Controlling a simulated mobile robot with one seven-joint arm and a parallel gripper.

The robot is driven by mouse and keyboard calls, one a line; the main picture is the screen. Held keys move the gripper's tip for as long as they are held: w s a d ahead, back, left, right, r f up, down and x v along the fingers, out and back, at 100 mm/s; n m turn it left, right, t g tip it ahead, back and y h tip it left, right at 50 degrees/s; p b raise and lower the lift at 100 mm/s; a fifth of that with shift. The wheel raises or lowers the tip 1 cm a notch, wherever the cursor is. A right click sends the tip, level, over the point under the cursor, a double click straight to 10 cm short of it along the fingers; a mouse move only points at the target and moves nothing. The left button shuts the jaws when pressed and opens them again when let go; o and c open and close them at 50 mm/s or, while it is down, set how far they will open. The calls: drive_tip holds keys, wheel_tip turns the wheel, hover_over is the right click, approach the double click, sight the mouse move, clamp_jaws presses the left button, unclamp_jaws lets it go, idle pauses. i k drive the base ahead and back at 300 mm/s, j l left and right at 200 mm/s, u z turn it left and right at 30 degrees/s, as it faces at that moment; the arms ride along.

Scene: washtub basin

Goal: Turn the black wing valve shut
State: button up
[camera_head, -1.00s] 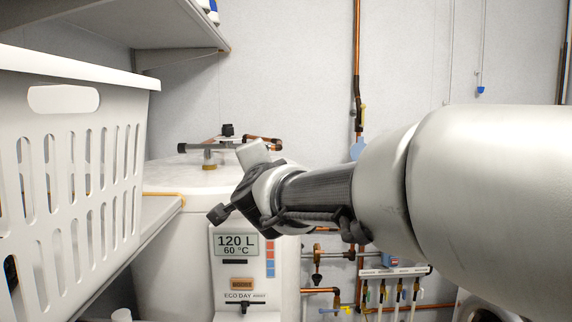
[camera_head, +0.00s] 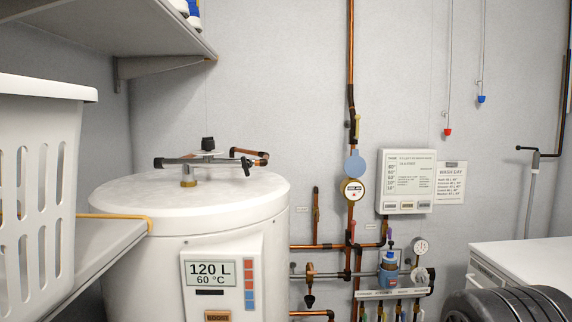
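The black wing valve cannot be singled out with certainty. A small black wing-shaped handle (camera_head: 246,166) sits at the right end of the pipe fitting (camera_head: 188,162) on top of the white water heater (camera_head: 190,200). A black knob (camera_head: 208,143) stands on the same fitting. Another dark handle (camera_head: 309,300) hangs below a brass valve on the lower wall pipes. How far any of these is turned is too small to tell. My gripper is not in view, and nothing of it touches these handles in this view.
A white slotted basket (camera_head: 45,98) stands on a shelf (camera_head: 125,238) at the left. Another shelf (camera_head: 90,30) hangs above. Copper pipes, gauges (camera_head: 352,190) and a control box (camera_head: 406,178) cover the wall. A white counter (camera_head: 540,252) and a dark ribbed part are at lower right.

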sight(245, 166)
drive_tip(key=i+l+u, duration=0.55)
drive_tip(key=i+l, duration=0.2)
